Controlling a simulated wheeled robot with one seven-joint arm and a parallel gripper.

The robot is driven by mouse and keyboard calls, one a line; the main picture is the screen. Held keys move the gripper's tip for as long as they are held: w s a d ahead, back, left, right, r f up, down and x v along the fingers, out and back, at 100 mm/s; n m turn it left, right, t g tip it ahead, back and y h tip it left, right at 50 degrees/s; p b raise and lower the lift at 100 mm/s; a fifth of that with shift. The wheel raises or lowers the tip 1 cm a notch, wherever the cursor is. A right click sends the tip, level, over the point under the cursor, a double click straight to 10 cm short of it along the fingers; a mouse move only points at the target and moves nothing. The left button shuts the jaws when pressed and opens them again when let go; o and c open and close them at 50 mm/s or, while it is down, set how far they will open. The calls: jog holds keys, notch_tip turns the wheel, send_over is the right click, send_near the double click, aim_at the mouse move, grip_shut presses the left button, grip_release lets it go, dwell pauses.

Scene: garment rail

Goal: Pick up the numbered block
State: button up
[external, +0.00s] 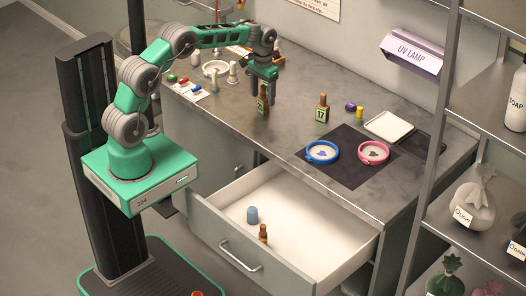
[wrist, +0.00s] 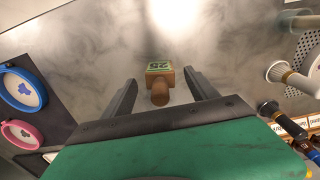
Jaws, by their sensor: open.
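A brown bottle-shaped block with a green label (external: 263,105) stands on the counter under my gripper (external: 262,82). In the wrist view this block (wrist: 159,78) shows the number 25, upside down, and its brown neck points toward my palm. My gripper (wrist: 160,88) is open, with a finger on either side of the block and gaps on both sides. I cannot tell how deep the block sits between the fingers. A second brown block, labelled 17 (external: 322,108), stands on the counter to the right, apart from my gripper.
A dark mat with a blue-rimmed dish (external: 322,152) and a pink-rimmed dish (external: 373,152) lies to the right. A white tray (external: 388,127) is behind them. The open drawer (external: 320,233) holds a blue cylinder (external: 252,215) and a brown bottle (external: 263,234). Small items crowd the counter's left end.

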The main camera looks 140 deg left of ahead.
jog(key=shift+f, duration=0.2)
grip_shut()
dwell(0.6)
